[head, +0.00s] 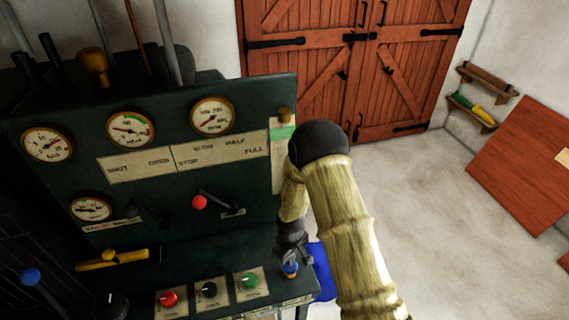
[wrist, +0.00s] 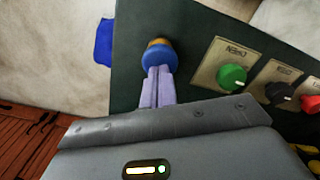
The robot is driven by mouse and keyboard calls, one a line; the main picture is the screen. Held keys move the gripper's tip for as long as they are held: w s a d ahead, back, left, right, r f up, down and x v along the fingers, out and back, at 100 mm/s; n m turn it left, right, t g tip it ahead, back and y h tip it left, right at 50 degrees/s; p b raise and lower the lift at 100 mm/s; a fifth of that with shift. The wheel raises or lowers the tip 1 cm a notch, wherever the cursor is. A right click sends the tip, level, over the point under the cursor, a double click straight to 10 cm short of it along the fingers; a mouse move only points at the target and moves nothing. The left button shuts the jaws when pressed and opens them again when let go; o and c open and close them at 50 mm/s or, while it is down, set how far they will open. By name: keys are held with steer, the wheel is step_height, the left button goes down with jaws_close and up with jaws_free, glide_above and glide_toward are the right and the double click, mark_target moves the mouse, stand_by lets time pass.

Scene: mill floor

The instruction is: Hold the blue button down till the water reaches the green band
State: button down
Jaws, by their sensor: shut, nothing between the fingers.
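The blue button (head: 290,267) sits at the right end of the dark green console's ledge, with an orange-yellow part beside the blue. It also shows in the wrist view (wrist: 158,56). My gripper (wrist: 155,74) is shut and empty, its fingertips at the button and seemingly touching it. I cannot tell how far the button is pressed. A green band (head: 283,132) marks the pale upright gauge (head: 277,156) at the panel's right edge. My arm covers part of this gauge, and no water level can be made out.
Red (head: 169,298), black (head: 209,290) and green (head: 249,281) knobs line the ledge left of the button. A red-knobbed lever (head: 199,202) and several dials are on the panel. A blue object (head: 322,272) lies beyond the ledge.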

steer(key=shift+f+b, duration=1.05)
steer(key=shift+f, duration=0.35)
stand_by(6.6)
